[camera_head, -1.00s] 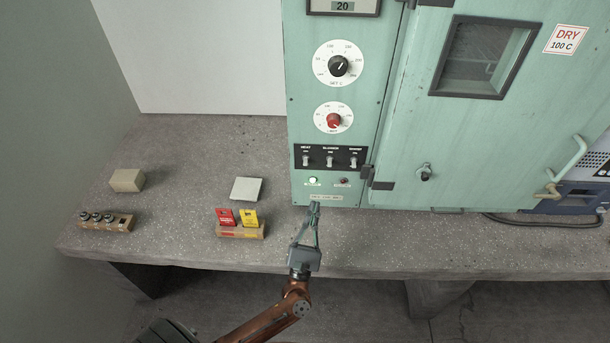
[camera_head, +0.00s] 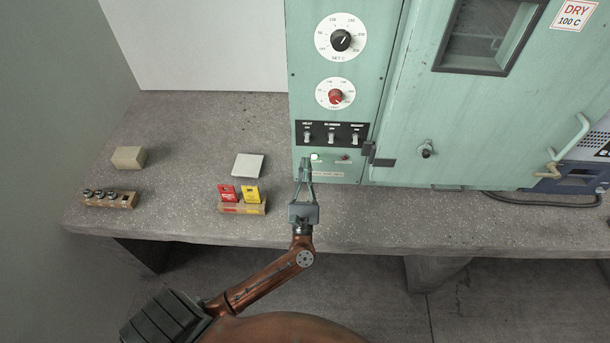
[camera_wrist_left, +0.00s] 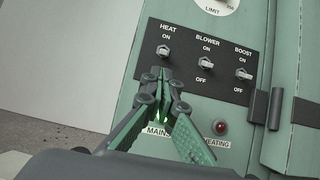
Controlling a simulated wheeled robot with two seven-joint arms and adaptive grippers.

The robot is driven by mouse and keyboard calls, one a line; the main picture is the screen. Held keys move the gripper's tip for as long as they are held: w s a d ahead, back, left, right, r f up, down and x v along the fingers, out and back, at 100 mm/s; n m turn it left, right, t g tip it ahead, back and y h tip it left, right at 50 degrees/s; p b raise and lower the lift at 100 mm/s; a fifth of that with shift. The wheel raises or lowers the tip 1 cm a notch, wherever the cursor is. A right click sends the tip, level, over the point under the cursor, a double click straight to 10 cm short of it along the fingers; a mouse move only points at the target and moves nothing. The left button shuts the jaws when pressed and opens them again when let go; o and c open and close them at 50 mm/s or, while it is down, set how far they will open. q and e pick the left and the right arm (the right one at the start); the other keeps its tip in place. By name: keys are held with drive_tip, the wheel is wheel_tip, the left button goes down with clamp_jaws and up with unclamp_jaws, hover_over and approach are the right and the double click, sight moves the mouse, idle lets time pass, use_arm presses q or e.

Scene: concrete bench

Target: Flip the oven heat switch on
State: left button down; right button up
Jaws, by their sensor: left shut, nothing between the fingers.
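The oven's black switch panel (camera_head: 331,134) carries three toggles labelled heat, blower and boost. The heat switch (camera_head: 307,138) is the leftmost one. It also shows in the left wrist view (camera_wrist_left: 163,50), under its "ON" label; its lower label is hidden behind my fingers, and I cannot tell its lever position surely. My left gripper (camera_head: 306,162) is shut and empty, its tips just below the heat switch. In the left wrist view the closed fingertips (camera_wrist_left: 160,74) sit under that switch, with a small visible gap. My right gripper is not in view.
The blower switch (camera_wrist_left: 206,58) and boost switch (camera_wrist_left: 243,74) are close on the right. The mains lamp (camera_head: 314,156) glows green; the heating lamp (camera_wrist_left: 222,127) looks dark red. A block with red and yellow tags (camera_head: 242,207) stands left on the concrete bench (camera_head: 190,150).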

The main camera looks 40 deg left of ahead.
sight(307, 138)
use_arm(q)
drive_tip(key=shift+x, duration=2.25)
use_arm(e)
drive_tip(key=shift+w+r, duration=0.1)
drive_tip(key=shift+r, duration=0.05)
use_arm(q)
drive_tip(key=shift+d, duration=0.1)
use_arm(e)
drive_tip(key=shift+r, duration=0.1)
